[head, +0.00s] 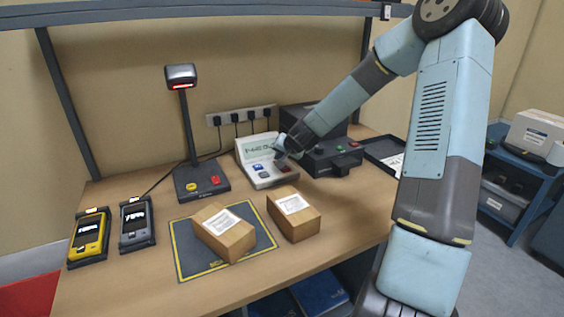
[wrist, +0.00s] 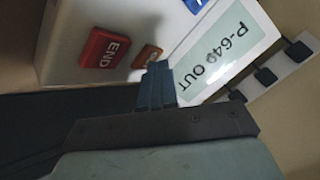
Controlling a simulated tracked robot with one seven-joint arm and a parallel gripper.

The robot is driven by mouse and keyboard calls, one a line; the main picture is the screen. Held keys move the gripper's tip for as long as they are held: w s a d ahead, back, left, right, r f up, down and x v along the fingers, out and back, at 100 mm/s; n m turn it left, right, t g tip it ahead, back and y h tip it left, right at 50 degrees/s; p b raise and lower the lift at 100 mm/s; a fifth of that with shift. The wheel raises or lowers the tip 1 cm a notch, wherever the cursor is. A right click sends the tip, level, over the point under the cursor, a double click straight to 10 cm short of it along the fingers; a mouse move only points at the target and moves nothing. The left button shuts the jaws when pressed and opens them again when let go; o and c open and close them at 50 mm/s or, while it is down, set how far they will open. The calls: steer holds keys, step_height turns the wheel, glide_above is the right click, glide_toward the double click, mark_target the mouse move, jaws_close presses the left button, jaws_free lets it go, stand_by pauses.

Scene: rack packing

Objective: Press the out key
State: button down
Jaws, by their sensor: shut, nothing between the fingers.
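A white console (head: 243,158) stands at the back of the bench, with a tilted display (head: 262,145) and coloured keys below it. In the wrist view the display (wrist: 222,58) reads "P-649 OUT". A red key (wrist: 104,50) is marked "END". A smaller orange-brown key (wrist: 147,55) lies near my fingertips, its label unreadable. The edge of a blue key (wrist: 195,4) shows at the top; it also shows in the head view (head: 257,167). I cannot read which key is out. My gripper (wrist: 156,72) is shut and empty over the console; contact with a key cannot be told.
A dark printer-like box (head: 330,160) stands right of the console, close to my arm. A scanner stand (head: 200,182) is to the left. Two cartons (head: 225,235) (head: 293,215) are in front, one on a dark mat (head: 192,268). Two handheld units (head: 88,238) (head: 137,224) sit at left.

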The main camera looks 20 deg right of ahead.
steer(key=shift+r, duration=0.7)
steer(key=shift+r, duration=2.5)
steer(key=shift+a, duration=0.1)
